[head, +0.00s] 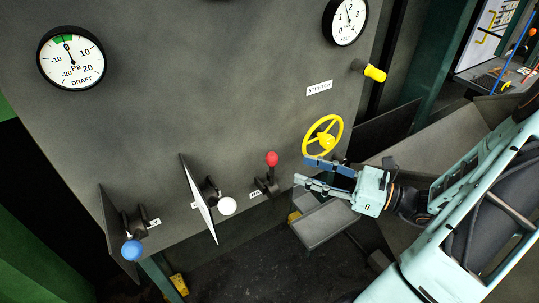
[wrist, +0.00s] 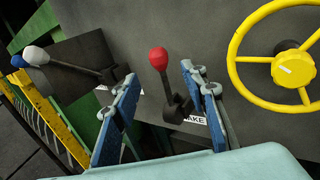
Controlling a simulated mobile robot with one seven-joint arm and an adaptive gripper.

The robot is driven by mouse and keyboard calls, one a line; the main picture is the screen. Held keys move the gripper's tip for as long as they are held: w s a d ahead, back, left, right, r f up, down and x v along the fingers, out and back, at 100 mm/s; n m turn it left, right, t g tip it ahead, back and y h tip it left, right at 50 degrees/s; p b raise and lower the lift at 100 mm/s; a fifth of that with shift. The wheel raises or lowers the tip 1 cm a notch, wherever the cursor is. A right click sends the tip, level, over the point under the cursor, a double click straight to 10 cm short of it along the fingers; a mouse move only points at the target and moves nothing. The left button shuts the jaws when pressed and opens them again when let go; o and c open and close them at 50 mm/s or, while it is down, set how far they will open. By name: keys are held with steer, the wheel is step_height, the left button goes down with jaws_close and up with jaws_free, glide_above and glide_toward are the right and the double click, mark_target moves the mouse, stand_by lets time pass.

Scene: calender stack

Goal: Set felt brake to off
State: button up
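The lever with the red knob (head: 272,159) stands on the dark grey panel, its knob up. A partly covered label at its base ends in "AKE" in the wrist view. My gripper (head: 301,170) is open and empty, a little to the right of the red knob and apart from it. In the wrist view the red knob (wrist: 158,58) shows between the two blue fingers of my gripper (wrist: 158,74), beyond their tips. The lever's dark base shows below the knob, close to the right finger in the picture.
A yellow handwheel (head: 323,136) is just above my gripper. A white-knobbed lever (head: 227,206) with a thin plate beside it and a blue-knobbed lever (head: 132,250) stand to the left. A yellow handle (head: 375,73) and two dials are higher up.

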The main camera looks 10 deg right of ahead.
mark_target(272, 160)
steer(key=p+x, duration=0.1)
steer(key=x, duration=0.9)
steer(key=shift+s, duration=0.1)
jaws_close()
